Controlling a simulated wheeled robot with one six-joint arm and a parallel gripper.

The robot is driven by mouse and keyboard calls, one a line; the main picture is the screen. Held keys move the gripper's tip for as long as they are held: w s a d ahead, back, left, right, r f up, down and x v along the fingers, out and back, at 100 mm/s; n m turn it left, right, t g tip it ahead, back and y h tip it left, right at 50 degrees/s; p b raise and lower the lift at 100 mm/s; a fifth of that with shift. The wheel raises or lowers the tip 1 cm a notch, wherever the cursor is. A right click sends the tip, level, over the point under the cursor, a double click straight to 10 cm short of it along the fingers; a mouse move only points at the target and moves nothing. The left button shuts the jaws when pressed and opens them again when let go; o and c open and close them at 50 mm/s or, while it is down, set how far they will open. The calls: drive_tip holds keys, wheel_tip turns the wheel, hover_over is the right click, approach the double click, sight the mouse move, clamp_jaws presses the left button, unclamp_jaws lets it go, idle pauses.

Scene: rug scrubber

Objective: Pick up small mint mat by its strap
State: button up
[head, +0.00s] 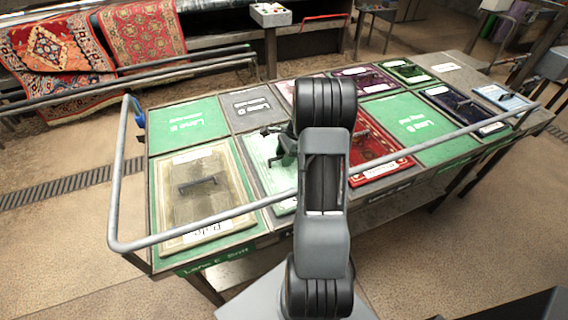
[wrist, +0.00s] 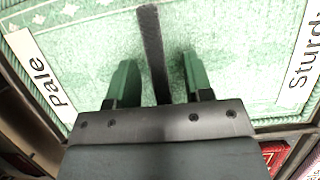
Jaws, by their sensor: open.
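The small mint mat (head: 261,152) lies flat on the table in the head view, partly hidden behind my arm. It fills most of the wrist view (wrist: 90,45), with a "Pale" label at left and a "Sturdy" label at right. Its dark strap (wrist: 151,30) runs from the top of the wrist view down between my fingers. My gripper (wrist: 157,75) is open, with one green finger on each side of the strap and gaps on both sides. In the head view my gripper (head: 284,150) is over the mat; its height above it is hard to tell.
A beige mat (head: 174,212) with a dark handle lies left of the mint mat. A red mat (head: 372,150) lies to the right. Green lane panels (head: 188,122) are bare. A metal rail (head: 116,190) runs around the table's left end and across its front. Patterned rugs (head: 60,50) hang behind.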

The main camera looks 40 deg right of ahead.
drive_tip(key=shift+f, duration=0.25)
idle(0.6)
clamp_jaws()
idle(0.4)
